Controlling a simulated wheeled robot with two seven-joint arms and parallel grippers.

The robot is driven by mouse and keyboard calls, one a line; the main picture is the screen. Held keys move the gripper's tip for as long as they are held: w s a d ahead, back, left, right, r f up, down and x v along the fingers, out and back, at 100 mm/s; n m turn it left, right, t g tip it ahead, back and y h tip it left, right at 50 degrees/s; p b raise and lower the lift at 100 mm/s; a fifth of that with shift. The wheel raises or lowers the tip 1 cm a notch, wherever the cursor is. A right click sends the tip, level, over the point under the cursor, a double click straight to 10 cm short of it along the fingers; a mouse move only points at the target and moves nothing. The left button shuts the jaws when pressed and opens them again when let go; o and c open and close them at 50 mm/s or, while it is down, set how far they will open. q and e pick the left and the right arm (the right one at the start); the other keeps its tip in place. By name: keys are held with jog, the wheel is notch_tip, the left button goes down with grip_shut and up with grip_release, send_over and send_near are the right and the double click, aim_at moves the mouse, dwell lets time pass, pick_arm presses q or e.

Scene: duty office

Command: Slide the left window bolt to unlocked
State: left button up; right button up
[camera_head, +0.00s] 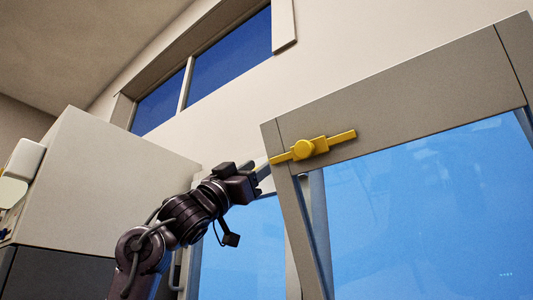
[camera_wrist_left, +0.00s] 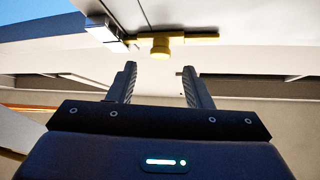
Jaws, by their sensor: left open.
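The yellow window bolt (camera_head: 304,149) is mounted on the top corner of the grey window frame (camera_head: 400,98). It has a long bar with a round knob at its middle. In the left wrist view the yellow bolt (camera_wrist_left: 160,46) lies beyond the fingertips, its knob roughly centred between them. My left gripper (camera_head: 262,171) is at the left end of the bolt in the head view, and its fingers also show in the left wrist view (camera_wrist_left: 160,82). They are open and empty. I cannot tell whether a fingertip touches the bolt. My right gripper is not in view.
A blue glass pane (camera_head: 430,210) fills the window below the bolt. A high window (camera_head: 230,55) is set in the wall above. A large pale cabinet (camera_head: 110,165) stands at the left, beside my left arm.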

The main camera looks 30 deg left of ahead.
pick_arm(q)
jog(key=p+x, duration=0.1)
jog(key=x, duration=0.2)
jog(key=shift+w+f, duration=0.1)
jog(key=shift+w, duration=0.3)
jog(key=shift+c, duration=2.5)
jog(key=shift+w, duration=0.1)
grip_shut()
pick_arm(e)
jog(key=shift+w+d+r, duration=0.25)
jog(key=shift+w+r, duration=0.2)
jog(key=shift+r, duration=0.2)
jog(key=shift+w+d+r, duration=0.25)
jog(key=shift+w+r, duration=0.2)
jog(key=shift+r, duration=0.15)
